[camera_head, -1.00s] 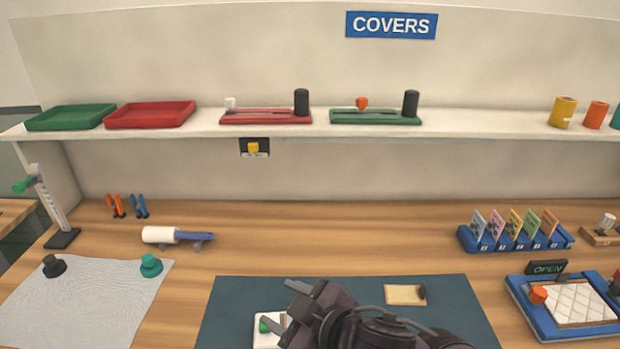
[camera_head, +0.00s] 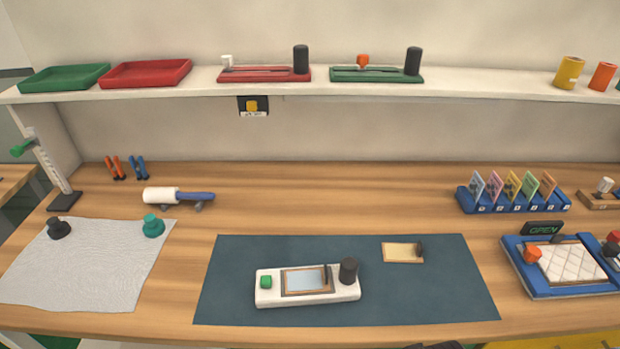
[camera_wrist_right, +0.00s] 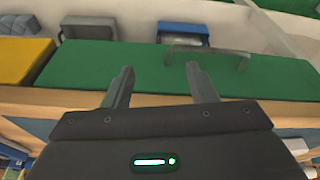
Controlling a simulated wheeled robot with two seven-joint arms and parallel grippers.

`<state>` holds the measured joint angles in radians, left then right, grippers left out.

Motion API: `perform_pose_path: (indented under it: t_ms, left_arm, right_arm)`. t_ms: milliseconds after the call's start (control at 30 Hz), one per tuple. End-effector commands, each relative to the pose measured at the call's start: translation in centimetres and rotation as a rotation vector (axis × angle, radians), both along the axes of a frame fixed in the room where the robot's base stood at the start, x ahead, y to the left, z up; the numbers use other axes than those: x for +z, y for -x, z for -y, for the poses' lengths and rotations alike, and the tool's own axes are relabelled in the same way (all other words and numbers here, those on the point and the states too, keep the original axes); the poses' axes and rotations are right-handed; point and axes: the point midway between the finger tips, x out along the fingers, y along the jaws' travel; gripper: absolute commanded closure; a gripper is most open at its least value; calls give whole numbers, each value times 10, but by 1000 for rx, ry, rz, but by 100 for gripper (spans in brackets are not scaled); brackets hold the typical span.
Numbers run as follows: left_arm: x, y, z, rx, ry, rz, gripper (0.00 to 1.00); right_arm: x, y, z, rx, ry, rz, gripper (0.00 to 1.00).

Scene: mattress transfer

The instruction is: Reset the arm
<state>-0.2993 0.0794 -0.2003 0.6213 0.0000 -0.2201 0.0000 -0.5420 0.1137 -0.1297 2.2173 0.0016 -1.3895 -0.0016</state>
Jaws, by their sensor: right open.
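My right gripper (camera_wrist_right: 158,85) shows in the right wrist view with its two fingers apart and nothing between them. It is over the front edge of the wooden table, with a green surface (camera_wrist_right: 100,70) beyond the fingertips. In the head view only a dark bit of my arm shows at the bottom edge, and no gripper is seen. A white device (camera_head: 335,293) with a small screen, a green button and a black knob sits on the dark blue mat (camera_head: 225,265). My left gripper is in neither view.
A tan plate (camera_head: 400,252) lies on the mat. A blue frame (camera_head: 530,278) with a quilted pad stands at the right, near a blue card rack (camera_head: 510,208). A grey cloth (camera_head: 95,270) lies at the left. The shelf (camera_head: 480,92) holds trays and fixtures.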

Motion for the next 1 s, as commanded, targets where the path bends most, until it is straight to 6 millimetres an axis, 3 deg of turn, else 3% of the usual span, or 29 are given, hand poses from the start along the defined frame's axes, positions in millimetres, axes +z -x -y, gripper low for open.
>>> perform_pose_path:
  t_ms: [167,333,467,600,700,800,1000]
  left_arm:
    - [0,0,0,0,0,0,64]
    - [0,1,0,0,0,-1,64]
    - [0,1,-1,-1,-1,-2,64]
    - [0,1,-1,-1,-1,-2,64]
    - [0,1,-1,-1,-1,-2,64]
    - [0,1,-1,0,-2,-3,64]
    - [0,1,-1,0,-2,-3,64]
  right_arm:
    - [-80,1,-1,5,2,-34,48]
    - [-178,22,1,12,5,-71,48]
    - [-251,56,6,18,9,-101,48]
    - [-317,108,14,26,12,-133,48]
    - [-352,149,21,31,15,-153,48]
    - [-375,185,28,35,18,-167,48]
    - [-393,226,37,40,21,-181,48]
